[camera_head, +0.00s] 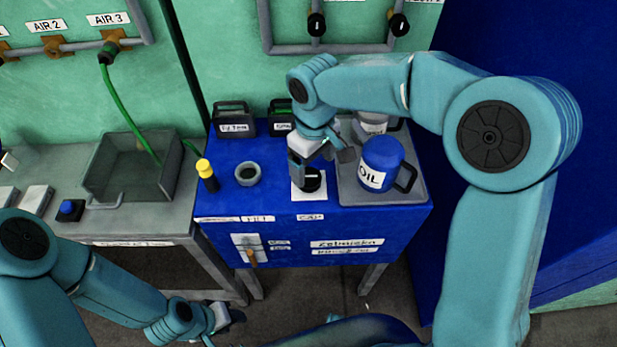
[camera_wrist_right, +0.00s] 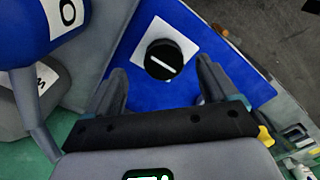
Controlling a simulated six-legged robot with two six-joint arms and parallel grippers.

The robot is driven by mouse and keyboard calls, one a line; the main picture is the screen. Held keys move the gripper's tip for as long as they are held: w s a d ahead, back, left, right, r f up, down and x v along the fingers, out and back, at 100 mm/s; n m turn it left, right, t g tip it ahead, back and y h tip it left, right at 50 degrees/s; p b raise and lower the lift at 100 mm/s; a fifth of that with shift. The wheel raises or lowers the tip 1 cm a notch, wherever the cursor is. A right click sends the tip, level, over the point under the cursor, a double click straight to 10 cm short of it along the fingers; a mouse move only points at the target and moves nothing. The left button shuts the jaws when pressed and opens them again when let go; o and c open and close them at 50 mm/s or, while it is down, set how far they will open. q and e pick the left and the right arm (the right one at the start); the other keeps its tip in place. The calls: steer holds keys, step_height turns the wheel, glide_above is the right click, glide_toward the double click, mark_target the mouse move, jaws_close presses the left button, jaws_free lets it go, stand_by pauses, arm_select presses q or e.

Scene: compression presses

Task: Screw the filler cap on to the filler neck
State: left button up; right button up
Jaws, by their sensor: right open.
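The black round filler cap (camera_head: 312,182) lies on a white square (camera_head: 309,194) on the blue cabinet top, by the CAP label. A white bar crosses its top in the right wrist view (camera_wrist_right: 164,60). The grey, ring-shaped filler neck (camera_head: 248,174) stands to its left, open at the top, behind the FILL label. My right gripper (camera_head: 322,158) is over the cap and partly hides it; in the right wrist view its open fingers (camera_wrist_right: 162,82) point toward the cap with nothing between them. My left gripper (camera_head: 224,318) is low, in front of the cabinet, its jaws unclear.
A blue OIL jug (camera_head: 381,164) and a grey jug (camera_head: 372,123) stand in a grey tray (camera_head: 410,190) at right. A yellow-topped black bottle (camera_head: 207,175) is left of the neck. Dark canisters (camera_head: 234,119) stand behind. The cabinet top between neck and cap is clear.

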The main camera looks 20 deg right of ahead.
mark_target(310, 177)
steer(key=f, duration=0.5)
steer(key=shift+w+a+f+p, duration=0.25)
steer(key=shift+w+a+p, duration=0.1)
steer(key=shift+p, duration=0.05)
steer(key=shift+s+r, duration=0.15)
steer(key=shift+s, duration=0.05)
